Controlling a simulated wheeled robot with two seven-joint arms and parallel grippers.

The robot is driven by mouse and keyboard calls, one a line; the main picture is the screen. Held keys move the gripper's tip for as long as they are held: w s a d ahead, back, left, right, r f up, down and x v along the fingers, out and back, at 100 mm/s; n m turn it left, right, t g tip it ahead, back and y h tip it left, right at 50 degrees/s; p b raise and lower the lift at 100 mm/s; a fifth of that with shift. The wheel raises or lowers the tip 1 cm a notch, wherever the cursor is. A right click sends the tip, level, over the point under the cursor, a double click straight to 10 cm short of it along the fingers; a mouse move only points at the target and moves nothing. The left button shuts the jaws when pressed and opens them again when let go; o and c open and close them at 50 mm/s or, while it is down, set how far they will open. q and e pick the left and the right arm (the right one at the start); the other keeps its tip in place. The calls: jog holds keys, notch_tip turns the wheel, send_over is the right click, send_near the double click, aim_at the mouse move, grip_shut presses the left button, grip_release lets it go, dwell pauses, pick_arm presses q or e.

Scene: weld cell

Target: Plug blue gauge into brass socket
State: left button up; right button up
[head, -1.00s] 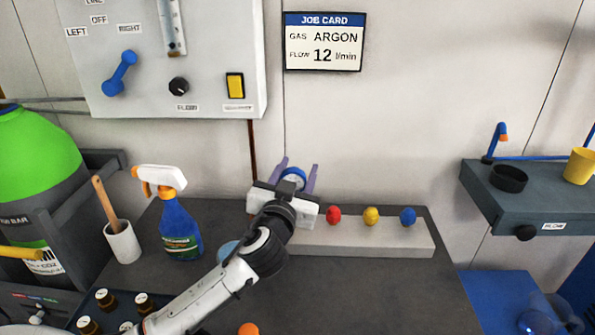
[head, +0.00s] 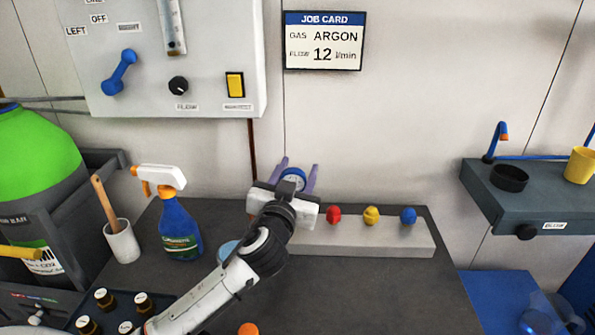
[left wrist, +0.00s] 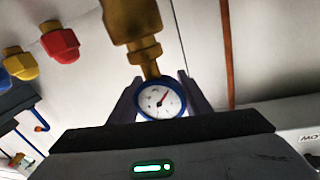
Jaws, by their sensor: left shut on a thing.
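The blue-rimmed gauge (head: 293,174) is between the purple fingers of my left gripper (head: 297,175), above the left end of a pale block. In the left wrist view my left gripper (left wrist: 160,97) is shut on the gauge (left wrist: 161,100), with its white dial facing the camera. A brass stem runs from the gauge to a thicker brass fitting (left wrist: 131,18), which looks like the brass socket. They appear to meet, but I cannot tell how far the stem is in. In the head view my gripper hides the socket. My right gripper is out of view.
The pale block (head: 340,245) carries red (head: 333,214), yellow (head: 371,215) and blue (head: 408,216) fittings right of my gripper. A spray bottle (head: 180,228) and a brush cup (head: 122,242) stand left. The bench front right is clear.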

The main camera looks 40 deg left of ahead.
pick_arm(q)
jog(key=shift+f+b, duration=0.4)
jog(key=shift+f, duration=0.05)
jog(key=o, duration=1)
jog(key=shift+o, duration=0.2)
jog(key=shift+v, duration=2.85)
jog(key=shift+b+v, duration=0.35)
jog(key=shift+v, duration=2.35)
